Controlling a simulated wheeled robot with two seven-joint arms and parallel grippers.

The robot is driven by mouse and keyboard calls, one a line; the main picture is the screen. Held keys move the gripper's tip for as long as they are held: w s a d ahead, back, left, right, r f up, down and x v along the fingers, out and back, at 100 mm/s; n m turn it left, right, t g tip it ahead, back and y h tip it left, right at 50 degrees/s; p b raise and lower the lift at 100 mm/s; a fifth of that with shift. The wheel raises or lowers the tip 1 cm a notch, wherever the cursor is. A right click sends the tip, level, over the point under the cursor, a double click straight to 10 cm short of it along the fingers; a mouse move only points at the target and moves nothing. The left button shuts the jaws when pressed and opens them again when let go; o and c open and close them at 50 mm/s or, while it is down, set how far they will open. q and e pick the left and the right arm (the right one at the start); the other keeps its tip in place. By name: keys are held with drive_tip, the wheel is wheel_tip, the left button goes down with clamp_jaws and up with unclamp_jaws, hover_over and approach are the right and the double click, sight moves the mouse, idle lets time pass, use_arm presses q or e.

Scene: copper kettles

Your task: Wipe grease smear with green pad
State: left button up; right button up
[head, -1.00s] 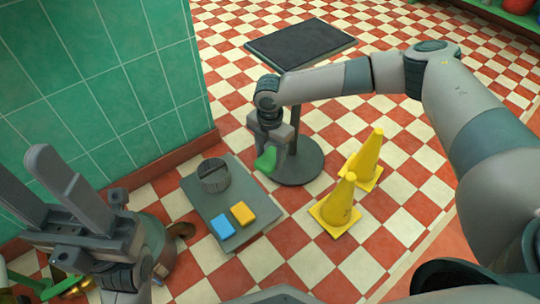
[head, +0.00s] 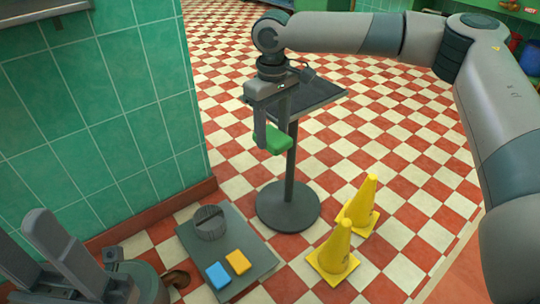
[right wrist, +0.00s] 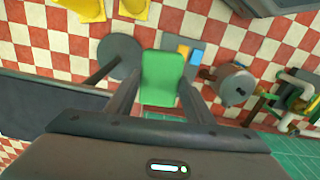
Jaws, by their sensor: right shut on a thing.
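The green pad (head: 272,140) is held between the fingers of my right gripper (head: 271,132), in the air in front of the dark-topped stand (head: 325,98). The right wrist view shows the pad (right wrist: 162,72) flat between both fingers of the right gripper (right wrist: 160,88), which is shut on it. My left gripper (head: 24,232) is at the lower left of the head view, its two fingers apart with nothing seen between them. I cannot make out a grease smear in either view; the stand's top is partly hidden by my right gripper.
A grey mat (head: 207,262) on the floor holds a dark round container (head: 210,222), a blue block (head: 218,274) and a yellow block (head: 238,262). Two yellow cones (head: 335,250) stand right of the stand's round base. A green tiled wall (head: 110,110) rises at left.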

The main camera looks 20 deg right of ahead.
sight(277, 139)
drive_tip(key=r+m, duration=0.1)
drive_tip(key=r, duration=0.1)
drive_tip(key=s+r+m, duration=0.1)
drive_tip(key=r+m, duration=0.1)
drive_tip(key=s+r+m, duration=0.1)
drive_tip(key=r+m, duration=0.1)
drive_tip(key=shift+d+r, duration=0.2)
drive_tip(key=shift+r, duration=0.2)
